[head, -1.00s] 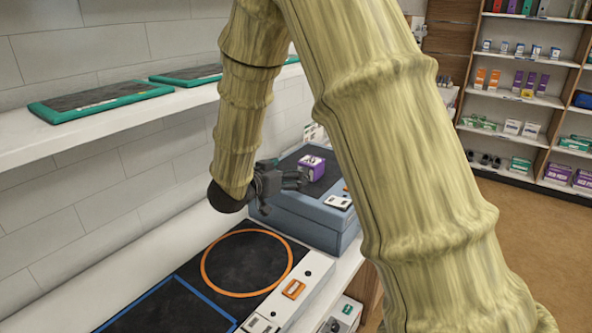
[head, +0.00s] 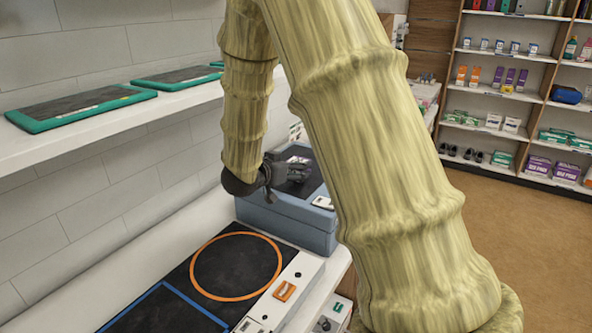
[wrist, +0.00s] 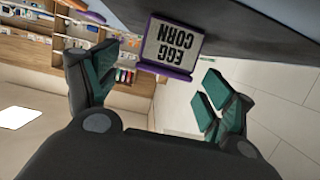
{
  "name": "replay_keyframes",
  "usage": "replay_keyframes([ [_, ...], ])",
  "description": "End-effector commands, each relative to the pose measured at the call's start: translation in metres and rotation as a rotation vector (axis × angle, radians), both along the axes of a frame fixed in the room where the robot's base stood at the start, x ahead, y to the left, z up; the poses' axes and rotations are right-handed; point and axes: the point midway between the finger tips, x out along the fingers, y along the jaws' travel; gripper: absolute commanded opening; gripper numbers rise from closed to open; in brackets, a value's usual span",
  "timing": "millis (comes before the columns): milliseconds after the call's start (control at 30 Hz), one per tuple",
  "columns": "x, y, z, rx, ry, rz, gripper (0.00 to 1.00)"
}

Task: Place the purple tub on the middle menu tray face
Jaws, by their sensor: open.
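The purple tub (wrist: 170,45) shows in the wrist view with a pale label reading "EGG CORN", upside down there. It lies between and just beyond the fingers of my gripper (wrist: 160,82), which is open with nothing gripped. In the head view my gripper (head: 283,173) is over the blue-grey box (head: 285,218) and hides most of the tub. The middle menu tray (head: 160,87) is a dark panel with a green rim on the white wall shelf, between two similar trays.
The left tray (head: 35,127) and a partly hidden far tray (head: 216,64) share the shelf (head: 60,150). Below is a dark mat with an orange ring (head: 195,277) and a blue outline. A stocked bookcase (head: 480,123) stands at the right. My arm blocks the middle of the head view.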

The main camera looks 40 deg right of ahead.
Motion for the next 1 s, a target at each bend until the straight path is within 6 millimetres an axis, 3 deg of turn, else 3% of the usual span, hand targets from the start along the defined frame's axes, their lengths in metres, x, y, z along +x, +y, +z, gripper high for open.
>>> replay_keyframes([
  [300, 0.012, -0.035, -0.011, 0.002, 0.001, 0.000, 0.82],
  [600, 0.014, -0.040, -0.013, -0.001, -0.001, 0.002, 0.80],
  [900, 0.013, -0.040, -0.013, 0.000, 0.001, 0.001, 0.28],
  [1000, 0.014, -0.040, -0.013, -0.001, 0.000, 0.002, 0.23],
])
